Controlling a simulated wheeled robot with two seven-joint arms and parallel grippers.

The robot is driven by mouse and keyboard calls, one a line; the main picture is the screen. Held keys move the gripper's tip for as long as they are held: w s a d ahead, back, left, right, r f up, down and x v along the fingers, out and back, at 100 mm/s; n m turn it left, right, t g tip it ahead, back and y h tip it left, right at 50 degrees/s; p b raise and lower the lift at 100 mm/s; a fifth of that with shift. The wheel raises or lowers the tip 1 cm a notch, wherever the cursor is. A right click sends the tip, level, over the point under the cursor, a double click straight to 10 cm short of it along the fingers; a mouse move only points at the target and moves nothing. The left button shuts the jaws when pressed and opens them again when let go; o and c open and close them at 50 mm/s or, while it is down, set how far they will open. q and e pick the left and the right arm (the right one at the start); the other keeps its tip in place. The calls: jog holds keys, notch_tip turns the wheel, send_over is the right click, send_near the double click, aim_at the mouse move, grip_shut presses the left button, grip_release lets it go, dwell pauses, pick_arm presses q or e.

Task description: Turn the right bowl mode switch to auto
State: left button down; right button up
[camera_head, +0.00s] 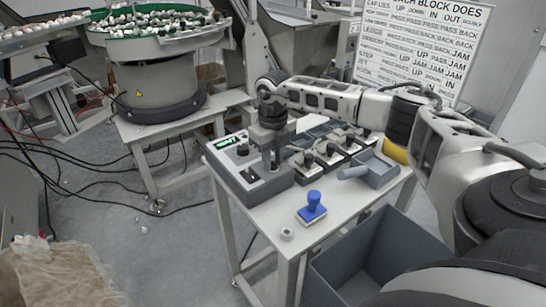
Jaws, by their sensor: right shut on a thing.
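A grey control box (236,186) with a small green-lit display (229,139) stands at the left end of the white table. A black knob (242,150) shows on its top, left of my right gripper. My right gripper (272,170) points straight down onto the right part of this box top. Its fingers are shut on a switch knob there, which they mostly hide. The switch's label and the way its pointer faces cannot be read. My left gripper is out of view.
Several small dark units with knobs (328,150) and a grey tray (380,170) stand right of the box. A blue stamp (312,205) and a small white part (287,233) lie in front. A grey bin (345,265) stands below. A bowl feeder (155,75) is behind left.

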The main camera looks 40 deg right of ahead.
aim_at(273, 161)
jog(key=n, duration=0.4)
jog(key=shift+r+n, duration=0.1)
jog(key=shift+n, duration=2.2)
jog(key=o, duration=1)
notch_tip(273, 161, up, 16)
jog(key=b, duration=0.1)
